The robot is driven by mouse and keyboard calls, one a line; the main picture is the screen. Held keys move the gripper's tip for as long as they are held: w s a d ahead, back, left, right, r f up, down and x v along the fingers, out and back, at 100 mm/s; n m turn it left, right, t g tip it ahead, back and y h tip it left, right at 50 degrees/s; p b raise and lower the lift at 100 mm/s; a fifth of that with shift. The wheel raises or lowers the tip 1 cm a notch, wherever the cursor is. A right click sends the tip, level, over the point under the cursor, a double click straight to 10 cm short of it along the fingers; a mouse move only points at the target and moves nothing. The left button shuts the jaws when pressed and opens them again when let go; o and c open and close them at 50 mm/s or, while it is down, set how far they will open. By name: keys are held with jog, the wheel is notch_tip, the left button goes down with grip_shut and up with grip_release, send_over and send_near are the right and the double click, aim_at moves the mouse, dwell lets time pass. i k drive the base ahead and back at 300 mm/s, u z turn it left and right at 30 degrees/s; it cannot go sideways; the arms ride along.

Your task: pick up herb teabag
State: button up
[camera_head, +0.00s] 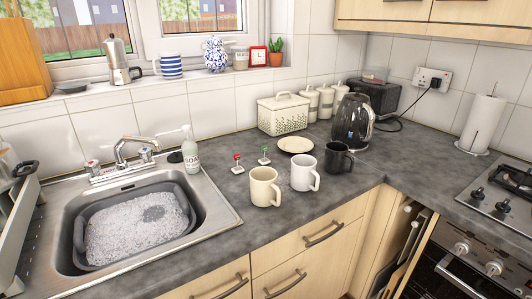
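Two small teabag-like items stand on the grey counter between the soap bottle and the mugs. One has a green top (264,149) and a pale base (264,161). The other has a red top (237,157) and a pale base (238,169), a little nearer and to the left. No label can be read, so I cannot tell for certain which is the herb teabag. My gripper is not in view.
A cream mug (264,188), a white mug (303,174) and a black mug (337,158) stand right of the teabags. A plate (296,145) lies behind. The soap bottle (190,151) and foamy sink basin (188,228) are left. Counter (225,199) in front is clear.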

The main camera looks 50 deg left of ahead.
aim_at(264, 161)
jog(key=u, duration=0.5)
jog(key=i, duration=0.85)
jog(key=u, duration=1.3)
jog(key=i, duration=0.5)
jog(key=u, duration=0.4)
